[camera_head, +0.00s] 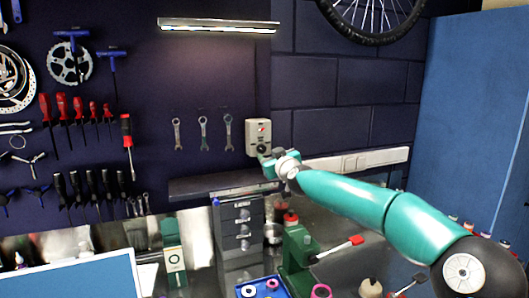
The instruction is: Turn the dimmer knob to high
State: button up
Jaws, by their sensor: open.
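The dimmer box (253,127) is a pale wall unit on the dark wall, with a small red mark on its upper face. Its dark round knob (263,149) sits at the lower part of the box. My gripper (265,160) is at the end of my teal arm, open, right at the knob's lower edge in the picture. I cannot tell whether the fingers touch the knob or stand around it. The knob's pointer and setting are too small to read. A lit strip lamp (218,27) hangs on the wall above.
Several wrenches (203,132) hang left of the box. A dark shelf (215,185) runs below it, and a white socket strip (358,160) is to the right. A grey drawer unit (240,228) and a green vise (297,250) stand on the bench below.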

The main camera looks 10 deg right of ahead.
aim_at(263, 149)
jog(key=shift+w+a, duration=0.2)
jog(key=shift+w, duration=0.75)
jog(key=shift+w+a, duration=0.2)
jog(key=shift+w, duration=0.7)
jog(key=shift+w+a, duration=0.2)
jog(key=shift+w, duration=0.75)
jog(key=shift+c, duration=0.2)
jog(key=c, duration=1)
